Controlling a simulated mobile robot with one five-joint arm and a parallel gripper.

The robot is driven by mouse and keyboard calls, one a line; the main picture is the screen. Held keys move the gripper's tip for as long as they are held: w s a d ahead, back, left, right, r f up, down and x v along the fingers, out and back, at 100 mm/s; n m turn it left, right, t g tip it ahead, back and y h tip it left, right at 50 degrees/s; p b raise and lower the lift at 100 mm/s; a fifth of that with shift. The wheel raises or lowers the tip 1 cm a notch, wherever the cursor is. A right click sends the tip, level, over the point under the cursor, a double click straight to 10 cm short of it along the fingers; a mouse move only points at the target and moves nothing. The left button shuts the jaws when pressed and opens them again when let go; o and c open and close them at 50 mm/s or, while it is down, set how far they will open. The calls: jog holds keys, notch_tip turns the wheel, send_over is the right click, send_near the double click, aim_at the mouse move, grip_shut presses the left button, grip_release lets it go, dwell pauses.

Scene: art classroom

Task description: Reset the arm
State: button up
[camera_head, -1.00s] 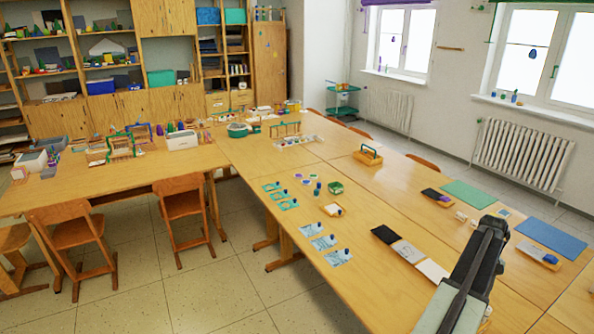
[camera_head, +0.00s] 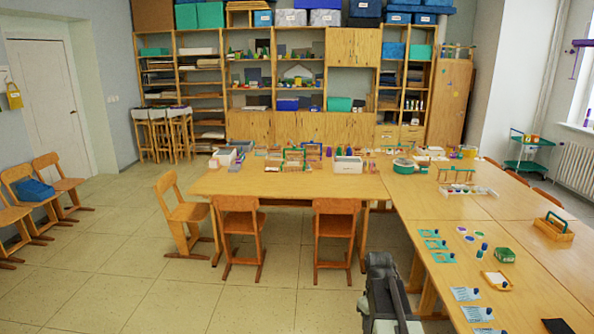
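A dark grey part of my arm shows at the bottom of the head view, just left of the right-hand table (camera_head: 479,206). It stands in front of that table's left edge, over the floor as seen from here. My gripper's fingers cannot be made out in this view, and nothing held can be seen.
A long table (camera_head: 249,185) with craft supplies stands ahead, with wooden chairs (camera_head: 335,236) on its near side. The right-hand table bears cards, small bottles and an orange basket (camera_head: 553,227). Shelves (camera_head: 251,85) line the back wall. Tiled floor (camera_head: 190,300) is clear at front left.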

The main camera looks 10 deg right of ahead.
jog(key=s+a+m, duration=0.2)
jog(key=s+a, duration=0.1)
jog(key=a, duration=0.5)
jog(key=s+a+m, duration=0.1)
jog(key=s+a, duration=0.2)
jog(key=a, duration=0.5)
jog(key=shift+s+m+y, duration=0.15)
jog(key=shift+m+y, duration=0.15)
jog(key=shift+m, duration=0.1)
jog(key=shift+c, duration=0.4)
